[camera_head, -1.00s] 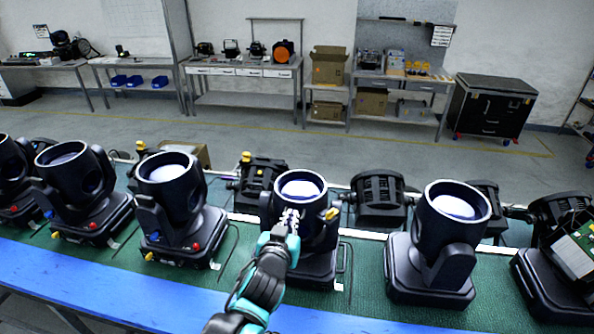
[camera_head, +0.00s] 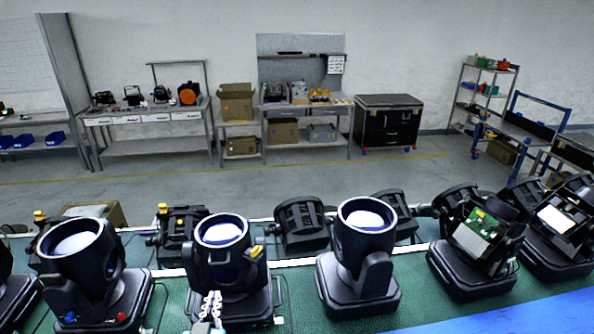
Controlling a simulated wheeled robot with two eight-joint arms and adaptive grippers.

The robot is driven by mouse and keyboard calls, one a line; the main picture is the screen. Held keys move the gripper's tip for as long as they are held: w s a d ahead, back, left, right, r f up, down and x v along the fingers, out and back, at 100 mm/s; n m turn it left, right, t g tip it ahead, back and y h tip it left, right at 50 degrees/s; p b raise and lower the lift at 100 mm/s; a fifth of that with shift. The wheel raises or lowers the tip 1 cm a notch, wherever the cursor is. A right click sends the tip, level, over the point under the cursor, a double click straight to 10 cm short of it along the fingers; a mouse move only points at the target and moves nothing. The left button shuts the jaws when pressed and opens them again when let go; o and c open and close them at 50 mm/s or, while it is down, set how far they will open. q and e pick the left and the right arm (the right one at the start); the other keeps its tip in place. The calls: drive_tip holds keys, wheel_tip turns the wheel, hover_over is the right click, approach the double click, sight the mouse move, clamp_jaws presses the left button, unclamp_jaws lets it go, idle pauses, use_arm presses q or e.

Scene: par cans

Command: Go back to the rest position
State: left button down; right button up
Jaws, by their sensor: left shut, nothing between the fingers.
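The tips of my left gripper (camera_head: 212,302) show at the bottom edge, left of centre. They are shut and empty, in front of the base of a black par can (camera_head: 228,272) with a pale round lens and a yellow knob. I cannot tell whether they touch it. Another par can (camera_head: 366,262) stands to its right and another (camera_head: 82,258) to its left, with red and blue knobs on its base. My right gripper is not in view.
The cans stand on a green bench mat (camera_head: 297,300) with a blue edge (camera_head: 540,312). An opened unit with a green circuit board (camera_head: 482,236) sits at right. Behind lies clear grey floor (camera_head: 300,178), then workbenches, a black wheeled case (camera_head: 388,122) and a shelf cart (camera_head: 480,95).

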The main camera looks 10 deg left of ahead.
use_arm(q)
drive_tip(key=s+d+f+m+g+h+b, duration=0.1)
drive_tip(key=s+d+f+g+b, duration=0.1)
drive_tip(key=f+b, duration=0.4)
drive_tip(key=s+d+f+g+h+b, duration=0.1)
drive_tip(key=s+d+f+g+b, duration=0.1)
drive_tip(key=f+b, duration=0.5)
drive_tip(key=s+d+f+m+g+h+b, duration=0.1)
drive_tip(key=f+b, duration=0.5)
drive_tip(key=f, duration=0.6)
drive_tip(key=shift+s+d+m+g, duration=0.15)
drive_tip(key=shift+s+d+g, duration=0.15)
drive_tip(key=shift+s+g, duration=0.25)
drive_tip(key=shift+s+d+m+g, duration=0.15)
drive_tip(key=shift+s+d+g, duration=0.15)
drive_tip(key=shift+g, duration=0.45)
drive_tip(key=shift+r, duration=0.1)
